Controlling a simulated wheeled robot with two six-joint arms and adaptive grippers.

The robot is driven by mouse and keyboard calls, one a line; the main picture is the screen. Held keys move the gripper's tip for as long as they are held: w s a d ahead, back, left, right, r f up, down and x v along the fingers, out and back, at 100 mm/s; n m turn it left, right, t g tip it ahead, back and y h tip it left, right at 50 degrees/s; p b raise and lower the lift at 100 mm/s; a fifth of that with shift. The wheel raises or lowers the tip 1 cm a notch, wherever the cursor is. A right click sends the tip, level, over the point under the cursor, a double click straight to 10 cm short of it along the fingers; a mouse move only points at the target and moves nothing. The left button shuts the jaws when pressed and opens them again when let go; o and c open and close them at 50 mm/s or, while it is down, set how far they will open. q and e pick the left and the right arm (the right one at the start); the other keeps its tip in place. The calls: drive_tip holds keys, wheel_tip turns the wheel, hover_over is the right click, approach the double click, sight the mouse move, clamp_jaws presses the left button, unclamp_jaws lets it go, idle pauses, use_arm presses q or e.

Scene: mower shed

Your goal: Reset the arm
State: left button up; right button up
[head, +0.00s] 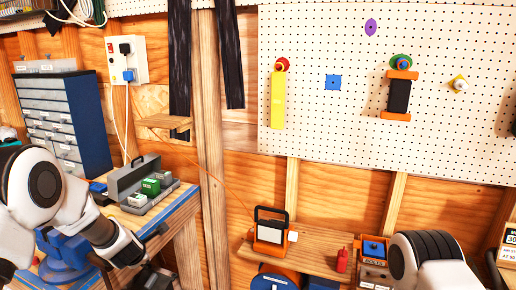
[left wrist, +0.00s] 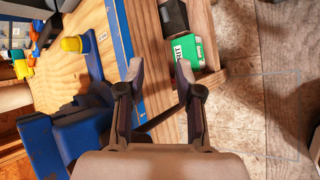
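My left arm comes in from the left in the head view, bent over the workbench. Its gripper (head: 158,250) hangs near the bench's front edge. In the left wrist view the two fingers of the left gripper (left wrist: 160,66) stand apart with nothing held between them. A green labelled box (left wrist: 188,50) lies beyond the right fingertip. A blue vise (left wrist: 55,145) is close on the left of the fingers. My right arm shows only as a white and dark link at the bottom right of the head view; its gripper is out of frame.
The blue vise (head: 62,258) and an open grey toolbox (head: 128,180) with a green box (head: 150,187) stand on the left bench. A wooden shelf (head: 325,247) holds a work lamp (head: 270,233) and a red bottle (head: 342,261). A pegboard (head: 330,130) hangs behind.

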use_arm(q)
drive_tip(key=s+d+f+m+g+b, duration=0.1)
drive_tip(key=s+d+f+m+g, duration=0.2)
drive_tip(key=s+f, duration=0.95)
drive_tip(key=s+d+f+m+g, duration=0.1)
drive_tip(key=s+f+m+g, duration=0.3)
drive_tip(key=s+f, duration=0.8)
drive_tip(key=s+d+m+h, duration=0.1)
drive_tip(key=s+d+m, duration=0.1)
drive_tip(key=s+m, duration=0.7)
drive_tip(key=s+d+m+g+h, duration=0.1)
drive_tip(key=s+d+m+h, duration=0.1)
drive_tip(key=s+m, duration=0.8)
drive_tip(key=shift+s+d+r+m+g, duration=0.2)
drive_tip(key=shift+s+d+m+g, duration=0.15)
drive_tip(key=shift+s, duration=0.5)
